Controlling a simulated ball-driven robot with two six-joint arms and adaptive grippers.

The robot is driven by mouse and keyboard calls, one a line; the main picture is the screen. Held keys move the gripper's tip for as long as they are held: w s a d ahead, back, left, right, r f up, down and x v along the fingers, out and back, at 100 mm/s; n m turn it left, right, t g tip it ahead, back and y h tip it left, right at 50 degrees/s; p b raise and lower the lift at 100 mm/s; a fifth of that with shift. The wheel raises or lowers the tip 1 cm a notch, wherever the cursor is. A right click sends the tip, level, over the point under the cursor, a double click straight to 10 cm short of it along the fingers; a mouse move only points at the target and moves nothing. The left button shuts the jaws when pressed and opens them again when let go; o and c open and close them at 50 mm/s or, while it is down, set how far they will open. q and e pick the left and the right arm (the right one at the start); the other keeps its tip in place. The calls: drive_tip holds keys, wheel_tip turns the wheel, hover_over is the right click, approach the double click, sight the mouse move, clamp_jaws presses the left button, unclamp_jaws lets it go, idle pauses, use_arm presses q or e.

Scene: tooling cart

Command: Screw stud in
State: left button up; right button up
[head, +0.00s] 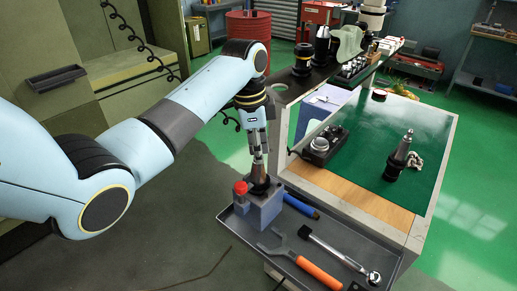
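A tool holder with a metal taper (259,177) stands upright, taper up, in a blue-grey holding block (266,212) on the cart's dark tray. My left gripper (257,155) points straight down right over the taper's narrow top end. Its fingers look close together, but the gap between them is too small to make out. The stud does not show clearly; the fingertips cover the place where the taper ends. My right gripper is not in view.
An orange-handled wrench (305,262) and a ratchet (340,257) lie in the tray (235,222).

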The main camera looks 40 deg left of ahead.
use_arm(q)
clamp_jaws()
drive_tip(key=m, duration=0.4)
drive_tip(key=shift+m+g, duration=0.3)
drive_tip(key=shift+m, duration=0.7)
drive_tip(key=shift+m, duration=1)
drive_tip(key=m, duration=0.4)
drive_tip(key=shift+s+g, duration=0.1)
drive_tip(key=shift+g, duration=0.3)
